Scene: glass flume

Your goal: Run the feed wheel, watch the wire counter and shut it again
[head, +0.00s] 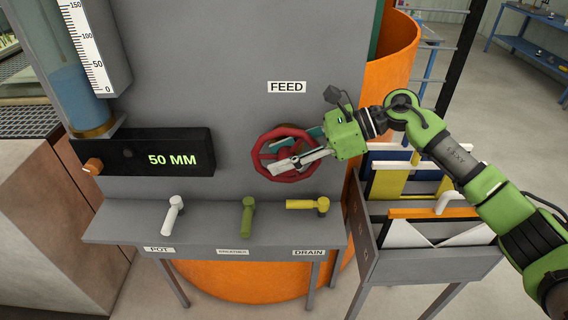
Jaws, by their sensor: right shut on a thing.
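The red feed wheel (258,158) sits on the grey panel under the FEED label (286,87). My right gripper (282,167) comes in from the right and is shut on the wheel, its fingers lying across the middle; they partly hide the spokes and hub. The wire counter (150,155) is a black box at the left of the panel and its green digits read 50 MM. My left gripper is not in view.
A grey ledge below holds a white POT lever (173,215), a green lever (248,216) and a yellow DRAIN lever (306,204). A scaled tube with blue liquid (72,90) stands upper left. A rack of coloured boards (425,185) stands right, beneath my right arm.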

